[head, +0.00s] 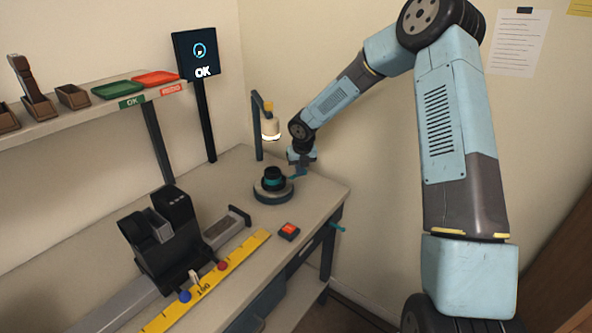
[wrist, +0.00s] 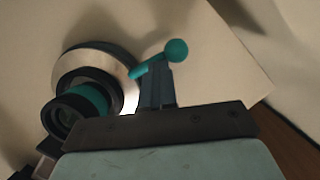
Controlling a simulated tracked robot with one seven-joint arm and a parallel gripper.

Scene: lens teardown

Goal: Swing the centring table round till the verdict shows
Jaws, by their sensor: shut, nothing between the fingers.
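The centring table (head: 273,196) is a round dark base near the back right corner of the bench, with a black and teal lens (head: 273,177) standing on it. In the wrist view its pale rim (wrist: 122,72) shows, with the lens (wrist: 85,105) at the left. A teal handle with a ball end (wrist: 176,51) sticks out from the table's rim. My gripper (wrist: 157,85) is shut and empty, its fingertips right at the handle; I cannot tell whether they touch. The verdict screen (head: 202,57) on a post shows a ring and "OK".
A lamp (head: 270,127) hangs close behind the table. A red button (head: 289,230) sits in front of it. A black bench device (head: 165,240) and a yellow ruler (head: 215,277) lie to the left. Green (head: 118,89) and red (head: 157,78) trays stand on the shelf.

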